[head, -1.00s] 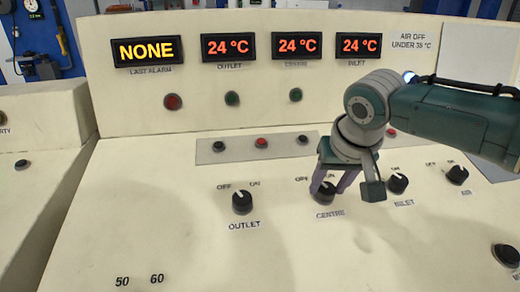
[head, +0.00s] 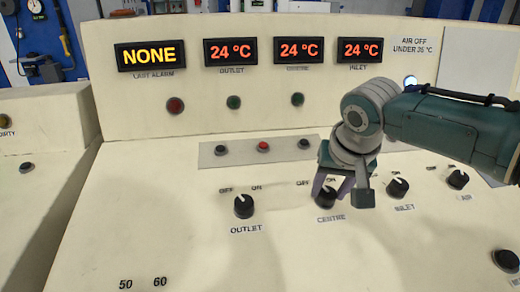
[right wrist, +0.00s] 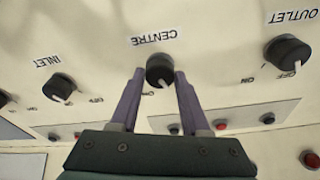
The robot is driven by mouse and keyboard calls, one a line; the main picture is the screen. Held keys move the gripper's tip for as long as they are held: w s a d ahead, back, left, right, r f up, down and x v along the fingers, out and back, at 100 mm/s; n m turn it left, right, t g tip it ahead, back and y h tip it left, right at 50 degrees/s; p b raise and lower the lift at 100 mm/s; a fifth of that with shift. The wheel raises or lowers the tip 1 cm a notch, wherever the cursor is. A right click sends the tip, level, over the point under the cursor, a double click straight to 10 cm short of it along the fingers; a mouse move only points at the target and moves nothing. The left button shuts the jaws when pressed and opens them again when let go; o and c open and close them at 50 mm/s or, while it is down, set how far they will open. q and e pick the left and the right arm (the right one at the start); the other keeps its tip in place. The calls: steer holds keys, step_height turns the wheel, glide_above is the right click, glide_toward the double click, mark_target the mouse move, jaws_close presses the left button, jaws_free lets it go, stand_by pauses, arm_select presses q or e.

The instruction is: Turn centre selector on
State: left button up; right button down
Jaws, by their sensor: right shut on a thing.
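The centre selector (head: 326,197) is a black round knob with a white pointer mark, above the label CENTRE on the sloping cream panel. In the right wrist view the centre selector (right wrist: 160,70) appears upside down, its mark pointing down and slightly right, with ON lettering just left of the mark. My right gripper (head: 331,194) is shut on the knob. Its purple fingers (right wrist: 160,75) stand on either side of it. The OFF lettering is hidden in the wrist view. My left gripper is not in view.
The outlet knob (head: 243,206) is left of the centre selector; the inlet knob (head: 397,188) and air knob (head: 457,179) are to its right. A grey strip with push buttons (head: 263,146) lies behind. The panel in front of the knobs is mostly clear.

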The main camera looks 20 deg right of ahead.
steer(key=shift+a+r+m+p, duration=0.1)
steer(key=shift+m+p, duration=0.35)
steer(key=shift+m, duration=0.45)
steer(key=m, duration=0.2)
steer(key=shift+m+g+p, duration=0.3)
steer(key=shift+p, duration=0.05)
steer(key=m, duration=0.2)
steer(key=shift+m+h, duration=0.3)
steer(key=shift+m, duration=0.1)
steer(key=shift+w+m+g, duration=0.1)
steer(key=shift+m+g, duration=0.3)
steer(key=shift+m, duration=1.2)
steer(key=shift+c, duration=1.9)
jaws_free()
